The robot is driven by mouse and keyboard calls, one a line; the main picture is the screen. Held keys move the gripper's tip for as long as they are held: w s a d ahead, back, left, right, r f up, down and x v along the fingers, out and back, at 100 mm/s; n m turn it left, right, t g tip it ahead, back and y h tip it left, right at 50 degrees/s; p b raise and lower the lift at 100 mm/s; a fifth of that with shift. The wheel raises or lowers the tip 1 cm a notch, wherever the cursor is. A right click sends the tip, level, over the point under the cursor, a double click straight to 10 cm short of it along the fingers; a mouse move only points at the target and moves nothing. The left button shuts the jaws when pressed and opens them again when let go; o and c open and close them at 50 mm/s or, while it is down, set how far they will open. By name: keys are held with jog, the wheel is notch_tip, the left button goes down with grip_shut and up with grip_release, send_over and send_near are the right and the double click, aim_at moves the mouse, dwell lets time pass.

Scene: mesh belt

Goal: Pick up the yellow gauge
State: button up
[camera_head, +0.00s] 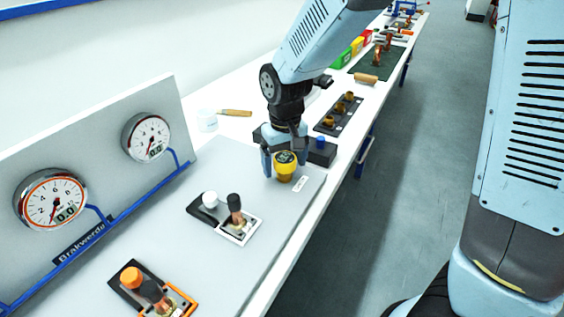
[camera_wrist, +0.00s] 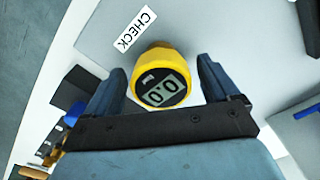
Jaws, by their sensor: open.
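The yellow gauge (camera_head: 285,166) has a round body and a dark face. It is on the grey board near the right edge of the bench. In the wrist view the gauge (camera_wrist: 158,76) shows a digital display reading 0.0. My gripper (camera_head: 283,170) is open, with its fingers down around the gauge. In the wrist view the gripper (camera_wrist: 160,85) has one finger on each side of the gauge, with a visible gap to each. The gauge's underside is hidden.
A CHECK label (camera_wrist: 137,30) lies beside the gauge. Two dial gauges (camera_head: 148,137) are on the upright panel at left. A dark tray (camera_head: 325,122) with brass parts is behind.

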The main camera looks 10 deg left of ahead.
jog(key=c, duration=1.3)
